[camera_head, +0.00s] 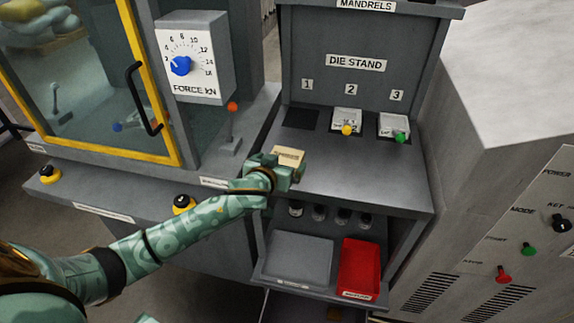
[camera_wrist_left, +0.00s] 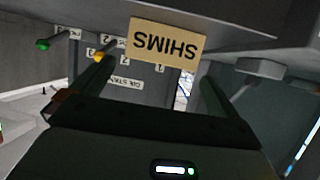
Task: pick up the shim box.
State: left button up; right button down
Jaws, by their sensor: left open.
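The shim box (camera_head: 289,156) is a small tan box near the front left of the grey die stand's top. In the left wrist view the same box (camera_wrist_left: 166,43) reads SHIMS upside down. My left gripper (camera_head: 279,168) is right at the box, on its near side. In the wrist view its open fingers (camera_wrist_left: 152,80) stand apart, with the box beyond and between them. I cannot tell whether either finger touches it. The gripper hides part of the box's near side in the head view. My right gripper is not in view.
The die stand (camera_head: 350,180) has a yellow-knobbed die (camera_head: 346,120) and a green-knobbed die (camera_head: 394,126) behind the box. Below are a grey tray (camera_head: 298,259) and a red bin (camera_head: 359,268). A lever (camera_head: 232,125) stands left of the gripper. The stand top right of the box is clear.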

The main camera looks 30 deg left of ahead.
aim_at(285, 158)
pick_arm(q)
jog(key=shift+x, duration=0.75)
jog(key=b+x, duration=0.2)
jog(key=x, duration=0.2)
jog(key=shift+s+f, duration=0.1)
jog(key=shift+f, duration=0.1)
jog(key=shift+w+f+b, duration=0.1)
jog(key=shift+w+b, duration=0.25)
jog(key=shift+w, duration=0.05)
jog(key=shift+s, duration=0.1)
jog(key=shift+c, duration=0.7)
jog(key=c, duration=0.9)
